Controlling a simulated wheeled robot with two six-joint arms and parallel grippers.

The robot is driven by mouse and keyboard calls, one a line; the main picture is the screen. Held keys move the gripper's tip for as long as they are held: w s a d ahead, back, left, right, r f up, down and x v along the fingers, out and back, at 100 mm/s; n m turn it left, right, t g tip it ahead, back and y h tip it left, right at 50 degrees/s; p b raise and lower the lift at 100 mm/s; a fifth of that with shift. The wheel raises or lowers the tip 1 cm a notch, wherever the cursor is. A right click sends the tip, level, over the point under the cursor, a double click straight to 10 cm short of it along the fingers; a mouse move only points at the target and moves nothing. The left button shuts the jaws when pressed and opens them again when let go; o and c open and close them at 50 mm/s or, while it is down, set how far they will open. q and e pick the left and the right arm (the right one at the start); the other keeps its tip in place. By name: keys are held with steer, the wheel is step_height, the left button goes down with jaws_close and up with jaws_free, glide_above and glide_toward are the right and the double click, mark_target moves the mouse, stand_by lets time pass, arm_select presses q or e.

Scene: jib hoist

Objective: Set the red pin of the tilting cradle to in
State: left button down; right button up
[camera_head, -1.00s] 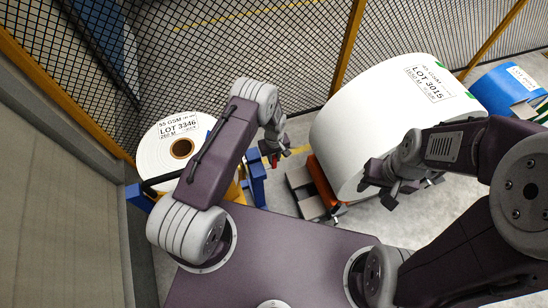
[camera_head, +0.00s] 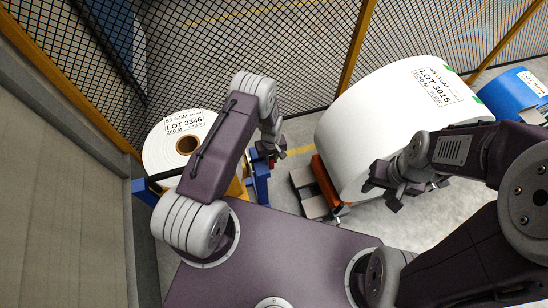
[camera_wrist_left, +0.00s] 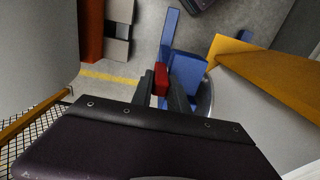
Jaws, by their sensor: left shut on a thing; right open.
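The tilting cradle (camera_head: 261,184), with blue and yellow parts, holds a white roll (camera_head: 165,150) marked LOT 3346 at the left in the head view. My left gripper (camera_head: 271,155) is at the cradle's right side, shut on the red pin (camera_head: 271,163). In the left wrist view the red pin (camera_wrist_left: 161,76) shows between the dark fingertips, right beside a blue block of the cradle (camera_wrist_left: 187,72). How deep the pin sits is hidden. My right gripper (camera_head: 412,198) is open and empty, in front of the large white roll.
A large white roll (camera_head: 375,115) marked LOT 3015 rests by an orange and grey stand (camera_head: 325,185) at the right. A blue roll (camera_head: 508,95) is further right. A mesh fence (camera_head: 290,60) with yellow posts runs behind. Grey floor shows between cradle and stand.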

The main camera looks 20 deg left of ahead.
arm_select(q)
steer(key=c, duration=1.6)
jaws_free()
steer(key=shift+a, duration=0.1)
steer(key=o, duration=0.3)
steer(key=shift+s+a, duration=0.2)
steer(key=shift+w+d+r, duration=0.1)
steer(key=shift+r, duration=0.15)
step_height(320, 180, up, 9)
steer(key=shift+f+b, duration=0.15)
steer(key=shift+b, duration=0.2)
